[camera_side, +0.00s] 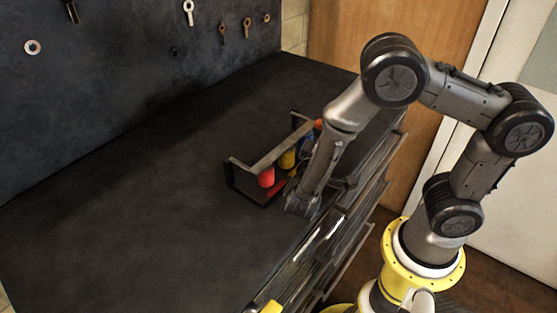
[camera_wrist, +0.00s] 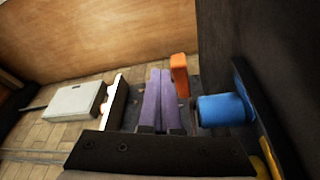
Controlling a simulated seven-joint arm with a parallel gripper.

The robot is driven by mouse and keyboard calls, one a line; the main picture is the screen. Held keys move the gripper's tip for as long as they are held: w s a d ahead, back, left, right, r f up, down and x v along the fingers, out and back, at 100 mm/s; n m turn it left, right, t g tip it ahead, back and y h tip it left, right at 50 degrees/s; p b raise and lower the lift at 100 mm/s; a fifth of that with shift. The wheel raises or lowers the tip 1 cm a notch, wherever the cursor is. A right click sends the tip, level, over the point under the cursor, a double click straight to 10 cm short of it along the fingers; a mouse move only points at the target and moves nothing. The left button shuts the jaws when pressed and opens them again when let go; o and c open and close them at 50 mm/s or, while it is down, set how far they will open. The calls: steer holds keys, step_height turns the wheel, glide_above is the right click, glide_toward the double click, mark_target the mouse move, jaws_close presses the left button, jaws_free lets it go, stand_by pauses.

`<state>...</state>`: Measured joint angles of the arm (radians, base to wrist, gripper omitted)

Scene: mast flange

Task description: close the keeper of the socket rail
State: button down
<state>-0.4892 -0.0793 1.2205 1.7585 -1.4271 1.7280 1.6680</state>
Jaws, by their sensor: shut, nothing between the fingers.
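The socket rail (camera_side: 240,165) stands on the dark bench near its front edge. A grey bar runs along its top between black end posts. Red, yellow and blue sockets (camera_side: 266,176) stand in it. The blue socket (camera_wrist: 222,110) shows large in the wrist view, with a bit of yellow below. My gripper (camera_wrist: 159,72) is shut and empty, its purple fingers together, left of the blue socket. An orange piece (camera_wrist: 180,75) is close by the fingertips; I cannot tell whether they touch or whether it is the keeper. My arm hides the rail's right end and the fingers in the side view.
The bench top (camera_side: 130,200) left of the rail is clear. A dark back panel (camera_side: 100,80) with hanging tools rises behind. Drawers (camera_side: 345,225) line the bench front. A pale grey block (camera_wrist: 75,100) shows at left in the wrist view.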

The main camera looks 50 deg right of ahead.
steer(key=a+f, duration=0.1)
steer(key=a, duration=0.5)
steer(key=a+f, duration=0.1)
steer(key=a, duration=0.5)
steer(key=a+f, duration=0.1)
steer(key=a, duration=0.5)
steer(key=shift+w+a+f, duration=0.1)
steer(key=shift+w+a, duration=0.05)
steer(key=shift+a, duration=0.2)
steer(key=shift+w, duration=0.1)
steer(key=w+d+r+m+g+y, duration=0.1)
steer(key=d+r+m+g, duration=0.45)
steer(key=d+r, duration=0.2)
steer(key=s+d+r+m+g+y, duration=0.35)
steer(key=s+d+r+y, duration=0.25)
steer(key=d, duration=0.2)
steer(key=s+d+n+t+y, duration=0.15)
steer(key=s+t+y, duration=0.25)
steer(key=s+y, duration=0.45)
steer(key=a+f+n+t+y, duration=0.1)
steer(key=a+n+t+y, duration=0.2)
steer(key=a+n, duration=0.3)
steer(key=shift+s+a+f+n+t, duration=0.25)
steer(key=shift+a+f+n+t, duration=0.15)
steer(key=shift+n+t, duration=0.45)
